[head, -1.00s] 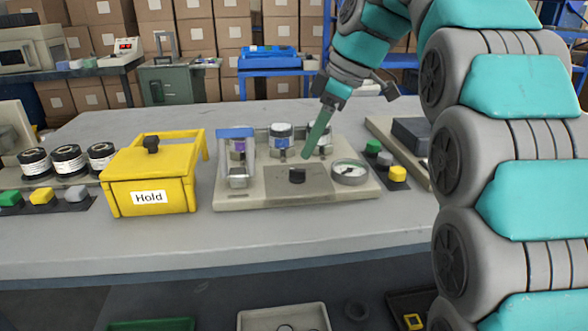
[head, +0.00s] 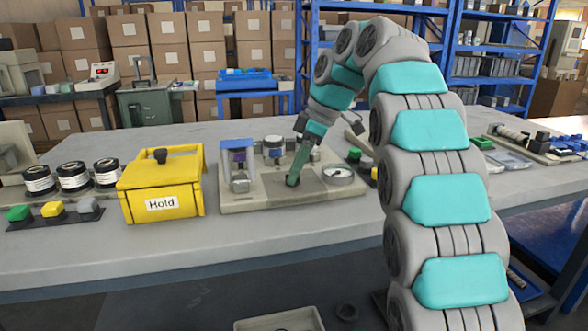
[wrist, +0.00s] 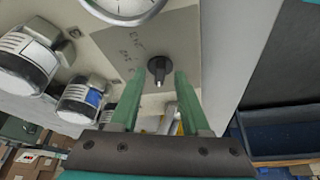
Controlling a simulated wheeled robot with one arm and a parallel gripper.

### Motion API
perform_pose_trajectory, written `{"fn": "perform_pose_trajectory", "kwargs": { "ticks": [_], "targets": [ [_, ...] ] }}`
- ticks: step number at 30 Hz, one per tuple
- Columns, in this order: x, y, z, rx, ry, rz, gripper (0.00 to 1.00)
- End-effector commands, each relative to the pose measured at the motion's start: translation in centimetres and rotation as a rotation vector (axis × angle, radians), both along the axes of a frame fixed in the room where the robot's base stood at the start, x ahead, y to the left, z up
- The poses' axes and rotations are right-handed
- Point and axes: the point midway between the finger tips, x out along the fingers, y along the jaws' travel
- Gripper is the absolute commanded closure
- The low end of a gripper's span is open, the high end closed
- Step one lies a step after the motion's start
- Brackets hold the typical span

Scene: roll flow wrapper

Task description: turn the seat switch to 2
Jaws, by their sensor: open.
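The seat switch appears to be a small black rotary knob (wrist: 159,68) with a pale pointer mark, on a grey plate (wrist: 180,35) in the wrist view. Small dark marks beside it are too blurred to read. My gripper (wrist: 161,76) is open, with one green finger on each side of the knob. I cannot tell whether the fingers touch it. In the head view my gripper (head: 292,182) points down at the plate of the beige unit (head: 240,203) and hides the knob.
On the beige unit, a round gauge (head: 338,175) sits right of my gripper, and a clear blue-topped guard (head: 238,165) and a jar (head: 274,150) stand behind left. A yellow "Hold" box (head: 162,185) stands further left. The table front (head: 270,235) is clear.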

Motion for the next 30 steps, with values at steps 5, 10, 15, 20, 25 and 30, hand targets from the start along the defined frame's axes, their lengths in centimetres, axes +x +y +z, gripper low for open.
{"fn": "perform_pose_trajectory", "kwargs": {
  "ticks": [5,10,15,20,25,30],
  "targets": [
    [-0.02,0.01,0.03,0.000,0.000,0.000,0.60],
    [-0.02,0.02,0.03,0.000,0.000,0.000,0.80],
    [-0.03,0.02,0.03,0.000,0.000,0.000,0.99],
    [-0.04,0.03,0.03,0.000,0.000,0.000,1.00],
    [-0.04,0.03,0.03,0.000,0.000,0.000,1.00],
    [-0.05,0.03,0.03,0.000,0.000,-0.004,1.00]
  ]
}}
